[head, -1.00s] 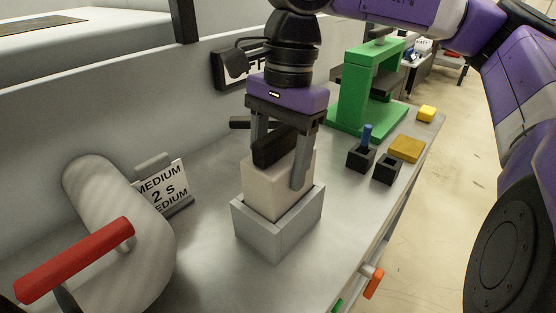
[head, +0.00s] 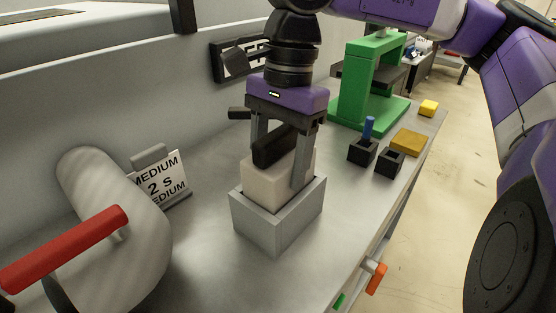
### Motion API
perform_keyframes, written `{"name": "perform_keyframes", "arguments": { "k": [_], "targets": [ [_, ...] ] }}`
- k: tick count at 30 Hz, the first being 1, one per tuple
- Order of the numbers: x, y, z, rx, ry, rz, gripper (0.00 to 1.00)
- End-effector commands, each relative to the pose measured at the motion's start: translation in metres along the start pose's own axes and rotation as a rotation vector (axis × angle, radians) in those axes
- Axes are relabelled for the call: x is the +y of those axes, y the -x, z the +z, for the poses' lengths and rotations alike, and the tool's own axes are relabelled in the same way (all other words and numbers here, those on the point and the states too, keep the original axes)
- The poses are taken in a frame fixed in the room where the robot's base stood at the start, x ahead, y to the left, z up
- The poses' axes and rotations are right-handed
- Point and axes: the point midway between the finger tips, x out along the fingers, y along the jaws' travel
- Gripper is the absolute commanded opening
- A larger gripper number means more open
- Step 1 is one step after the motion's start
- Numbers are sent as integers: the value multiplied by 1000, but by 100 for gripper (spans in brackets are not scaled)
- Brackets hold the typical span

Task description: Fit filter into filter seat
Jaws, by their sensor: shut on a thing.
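The filter (head: 268,187) is a pale, cream-coloured block with a black bar-like handle on top. It stands upright in the mouth of the filter seat (head: 262,226), a grey square open box on the bench. Its lower part is hidden by the seat's walls, and its upper part sticks out above the rim. I cannot tell whether it rests on the seat's floor. My gripper (head: 279,165) points down from above, its two fingers on either side of the filter's black handle, shut on the filter.
A sign (head: 160,181) reading "MEDIUM 2 s" and a grey cylinder with a red lever (head: 66,248) are at the left. A green press (head: 366,88), two small black holders (head: 362,151), one with a blue peg, and yellow blocks (head: 407,142) are at the back right. Bare bench lies between.

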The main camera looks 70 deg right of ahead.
Motion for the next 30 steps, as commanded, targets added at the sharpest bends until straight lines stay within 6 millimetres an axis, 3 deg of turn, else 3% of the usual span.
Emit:
{"name": "perform_keyframes", "arguments": {
  "k": [19, 20, 21, 24, 30],
  "targets": [
    [0, -15, -2, 0, 0, -1, 4],
    [0, -14, -2, 0, 0, -1, 65],
    [0, -13, -2, 0, 0, -1, 73],
    [0, -13, -2, 0, 0, -1, 89],
    [0, -14, -2, 0, 0, 0, 89]
  ]
}}
